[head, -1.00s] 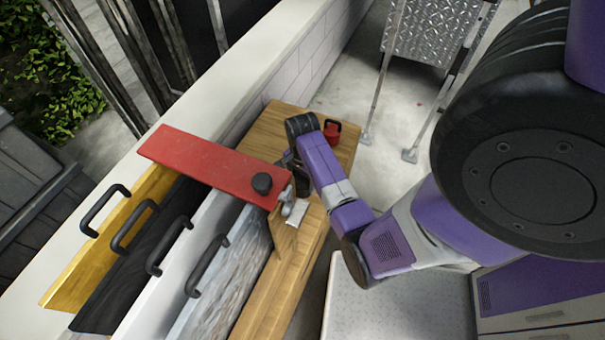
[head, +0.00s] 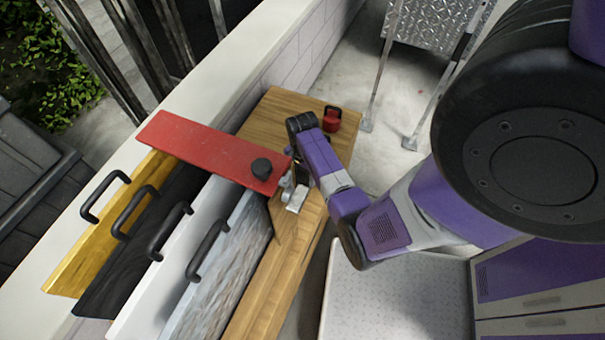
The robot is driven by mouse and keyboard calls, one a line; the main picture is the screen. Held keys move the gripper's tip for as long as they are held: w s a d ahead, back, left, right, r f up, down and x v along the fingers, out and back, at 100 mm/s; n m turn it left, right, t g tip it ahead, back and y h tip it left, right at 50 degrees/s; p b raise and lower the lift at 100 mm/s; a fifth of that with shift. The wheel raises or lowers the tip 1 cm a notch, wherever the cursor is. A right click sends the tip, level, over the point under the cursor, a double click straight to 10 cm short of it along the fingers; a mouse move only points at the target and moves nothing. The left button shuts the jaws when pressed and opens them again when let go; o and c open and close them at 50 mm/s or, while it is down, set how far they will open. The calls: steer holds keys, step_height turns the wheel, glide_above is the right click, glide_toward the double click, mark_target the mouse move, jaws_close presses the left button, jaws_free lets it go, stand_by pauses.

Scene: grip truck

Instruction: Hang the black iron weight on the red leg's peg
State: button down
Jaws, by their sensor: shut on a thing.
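The red leg (head: 205,148) is a flat red beam jutting out over the upright panels, with a round black knob (head: 262,167) on top near its right end. Silver metal fittings (head: 290,190) show at that end; I cannot make out the peg clearly. My gripper (head: 299,168) is right beside the leg's end, mostly hidden behind my purple wrist. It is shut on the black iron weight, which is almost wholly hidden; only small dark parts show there. I cannot tell whether the weight touches the peg.
A red weight (head: 332,119) with a dark handle stands on the wooden bench (head: 265,112). Yellow, black, white and grey panels with black handles (head: 172,230) stand at the left. A pale wall ledge (head: 130,150) runs behind. A diamond-plate panel on legs (head: 436,30) stands at the back.

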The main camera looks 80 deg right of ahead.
steer(key=shift+c, duration=1.3)
jaws_free()
steer(key=shift+f, duration=0.1)
steer(key=shift+f+b, duration=0.2)
steer(key=shift+b, duration=0.3)
step_height(320, 180, up, 8)
steer(key=shift+a+r+p, duration=0.1)
steer(key=shift+p, duration=0.6)
